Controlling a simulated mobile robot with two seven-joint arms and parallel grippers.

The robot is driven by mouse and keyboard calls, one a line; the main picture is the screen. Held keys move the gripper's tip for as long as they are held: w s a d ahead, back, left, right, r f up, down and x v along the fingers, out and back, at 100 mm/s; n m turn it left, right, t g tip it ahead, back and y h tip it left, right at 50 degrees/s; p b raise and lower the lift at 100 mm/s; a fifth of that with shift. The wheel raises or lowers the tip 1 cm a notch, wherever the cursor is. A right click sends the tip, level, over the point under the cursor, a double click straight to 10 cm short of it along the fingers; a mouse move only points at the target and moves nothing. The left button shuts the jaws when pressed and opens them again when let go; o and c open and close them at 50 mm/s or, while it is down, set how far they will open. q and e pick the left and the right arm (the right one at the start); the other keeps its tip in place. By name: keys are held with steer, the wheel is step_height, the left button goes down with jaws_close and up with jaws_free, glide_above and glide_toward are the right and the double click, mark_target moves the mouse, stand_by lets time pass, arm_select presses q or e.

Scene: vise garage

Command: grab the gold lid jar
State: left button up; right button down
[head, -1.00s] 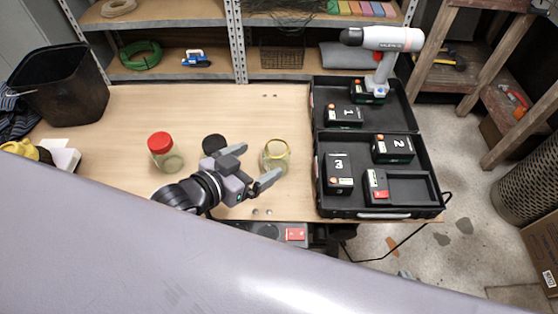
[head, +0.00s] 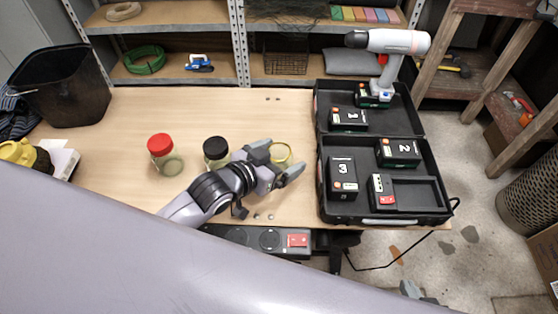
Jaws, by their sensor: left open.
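The gold lid jar (head: 281,152) is clear glass with a gold rim and stands on the wooden workbench, left of the black case. My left gripper (head: 286,155) is open, with one finger on the far left side of the jar and the other on its near right side. The jar is between the fingers, its lower part partly hidden by the gripper. I cannot tell whether the fingers touch the glass. My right gripper (head: 418,292) shows only as a small grey part at the bottom right, below the bench edge.
A black-lid jar (head: 216,150) stands close behind my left arm, and a red-lid jar (head: 161,148) stands further left. The open black case (head: 440,214) with batteries and a drill (head: 388,42) is on the right. The bench (head: 190,108) behind the jars is clear.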

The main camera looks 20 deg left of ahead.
arm_select(q)
steer(key=c, duration=1.1)
steer(key=shift+r, duration=0.1)
steer(key=shift+c, duration=0.2)
